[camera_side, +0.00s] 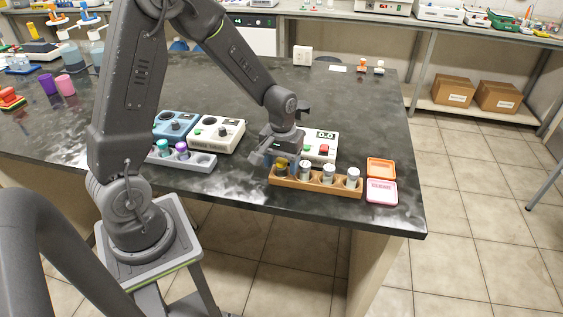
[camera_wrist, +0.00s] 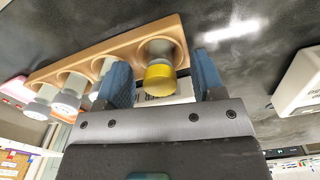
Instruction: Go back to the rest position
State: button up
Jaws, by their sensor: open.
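My gripper (camera_side: 279,158) is low over the left end of a wooden rack (camera_side: 316,186) near the bench's front edge. In the wrist view my gripper (camera_wrist: 161,66) is open, with its blue fingers on either side of a yellow-capped vial (camera_wrist: 159,78). The vial sits in the end hole of the rack (camera_wrist: 112,52). Gaps show beside the vial, and it does not look gripped. The yellow-capped vial (camera_side: 281,169) also shows in the side view, partly covered by my gripper.
White-capped vials (camera_side: 328,173) fill the rack's other holes. A grey rack (camera_side: 187,160) with teal and purple caps stands left. A device with red and green buttons (camera_side: 320,146) stands behind. Orange (camera_side: 381,167) and pink (camera_side: 381,191) trays lie right.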

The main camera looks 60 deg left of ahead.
jog(key=o, duration=0.3)
jog(key=shift+o, duration=0.2)
jog(key=shift+r, duration=3)
jog(key=shift+r, duration=0.1)
jog(key=s+d+r+m+t, duration=0.2)
jog(key=s+d+r+m, duration=0.1)
jog(key=s+r, duration=0.4)
jog(key=s+d+r+m+t, duration=0.3)
jog(key=s+d+r+m, duration=0.1)
jog(key=s+d+r, duration=0.2)
jog(key=shift+s+r+t, duration=0.3)
jog(key=shift+s+r, duration=0.25)
jog(key=shift+s, duration=0.55)
